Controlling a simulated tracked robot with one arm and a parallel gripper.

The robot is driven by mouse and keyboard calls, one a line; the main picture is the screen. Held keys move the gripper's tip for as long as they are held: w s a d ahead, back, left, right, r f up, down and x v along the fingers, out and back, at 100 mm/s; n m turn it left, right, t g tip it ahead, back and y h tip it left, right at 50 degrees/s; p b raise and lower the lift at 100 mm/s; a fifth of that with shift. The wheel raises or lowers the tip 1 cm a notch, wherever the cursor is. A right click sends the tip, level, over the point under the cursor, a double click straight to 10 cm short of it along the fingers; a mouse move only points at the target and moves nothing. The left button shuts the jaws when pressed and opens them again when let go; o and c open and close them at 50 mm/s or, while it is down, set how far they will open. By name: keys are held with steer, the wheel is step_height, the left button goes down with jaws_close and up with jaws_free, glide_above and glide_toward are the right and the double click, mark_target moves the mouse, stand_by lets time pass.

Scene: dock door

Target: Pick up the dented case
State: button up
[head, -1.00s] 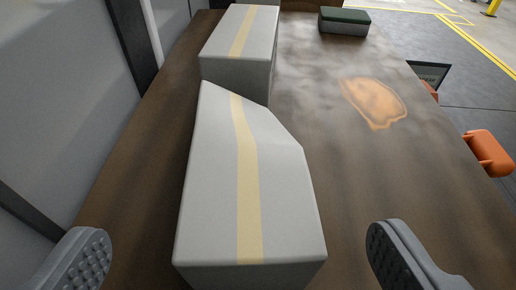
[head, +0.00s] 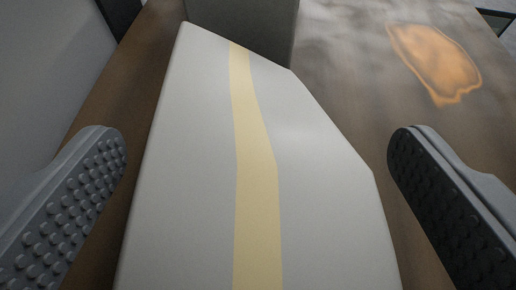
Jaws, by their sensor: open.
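The dented case (head: 200,150) is a light grey box with a pale yellow tape stripe down its top. Its far right corner is cut off at a slant. It fills the middle of the head view, and its near end runs out of the bottom of the picture. My gripper (head: 257,160) is open, with one studded finger pad on the left of the case and one on the right. Gaps show between both pads and the case sides, so neither appears to touch it.
A second grey box (head: 250,25) stands right behind the case, partly cut off at the top. The brown wooden surface (head: 340,60) is bare to the right, apart from an orange-tan stain (head: 437,62). A grey wall (head: 50,70) rises close on the left.

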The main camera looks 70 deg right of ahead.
steer(key=shift+c, duration=0.3)
steer(key=c, duration=1.5)
